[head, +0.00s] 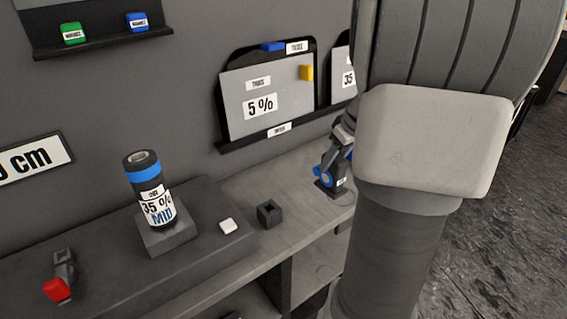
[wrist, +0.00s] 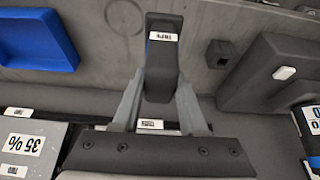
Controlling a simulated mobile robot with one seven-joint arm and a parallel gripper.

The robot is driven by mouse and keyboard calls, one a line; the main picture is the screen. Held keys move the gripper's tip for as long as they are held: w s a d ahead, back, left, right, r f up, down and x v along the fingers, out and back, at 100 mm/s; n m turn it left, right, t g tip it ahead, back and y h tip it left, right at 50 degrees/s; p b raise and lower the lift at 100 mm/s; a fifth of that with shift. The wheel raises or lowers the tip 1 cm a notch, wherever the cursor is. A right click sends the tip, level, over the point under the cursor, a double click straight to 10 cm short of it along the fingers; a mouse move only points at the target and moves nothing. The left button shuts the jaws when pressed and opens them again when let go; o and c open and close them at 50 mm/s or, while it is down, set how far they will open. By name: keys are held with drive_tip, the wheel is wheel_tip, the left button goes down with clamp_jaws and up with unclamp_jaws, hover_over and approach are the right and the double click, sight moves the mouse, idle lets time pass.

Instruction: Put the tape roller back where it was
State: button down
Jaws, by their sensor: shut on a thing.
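The tape roller (wrist: 162,75) is a dark grey piece with a small white label, too small to read surely. It is between the two grey fingers of my gripper (wrist: 160,104) in the wrist view, which is shut on it. In the head view my gripper (head: 334,168) shows left of my large arm link, low over the right part of the grey counter (head: 290,185). The dark, labelled lower end of the roller (head: 331,189) shows there beside blue parts. I cannot tell whether it touches the counter. My arm hides the counter further right.
A dark block with a hole (head: 269,214) and a white piece (head: 228,226) lie left of my gripper. A film roll (head: 150,190) stands on a block, with a red-headed tool (head: 60,278) beyond. A wall rack (head: 265,95) rises behind. A blue tray (wrist: 38,38) is at upper left.

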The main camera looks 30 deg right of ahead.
drive_tip(key=shift+w+a+f+b, duration=0.2)
drive_tip(key=shift+w+f+b, duration=0.05)
drive_tip(key=shift+w+f, duration=1.75)
drive_tip(key=shift+w+a+f+b, duration=0.15)
drive_tip(key=shift+w+f+b, duration=0.05)
drive_tip(key=shift+w+f, duration=1.8)
drive_tip(key=shift+s+f, duration=0.3)
drive_tip(key=shift+f, duration=0.15)
drive_tip(key=shift+c, duration=2.2)
unclamp_jaws()
